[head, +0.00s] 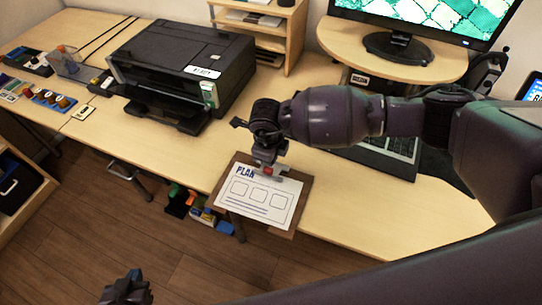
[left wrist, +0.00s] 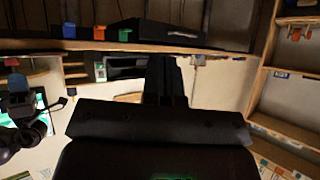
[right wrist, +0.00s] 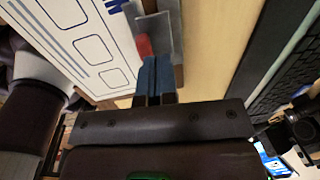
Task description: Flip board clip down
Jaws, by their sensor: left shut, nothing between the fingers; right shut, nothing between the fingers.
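A brown clipboard (head: 304,190) lies at the desk's front edge, with a white sheet marked PLAN (head: 262,203) on it. The board clip (head: 283,167) is at its far edge, partly hidden by my right gripper. In the right wrist view the clip shows as a grey metal plate (right wrist: 158,28) with a red part (right wrist: 143,46). My right gripper (head: 267,160) is shut and empty, its blue fingertips (right wrist: 155,72) right at the clip; I cannot tell whether they touch. My left gripper (head: 126,288) is shut and empty over the floor, away from the board; its fingers show in the left wrist view (left wrist: 165,72).
A black printer (head: 185,65) stands left of the clipboard. A keyboard (head: 385,155) lies to the right, behind my right arm. A monitor (head: 420,20) stands on a raised shelf. Small coloured things (head: 190,205) are below the desk edge. Bare desk lies right of the clipboard.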

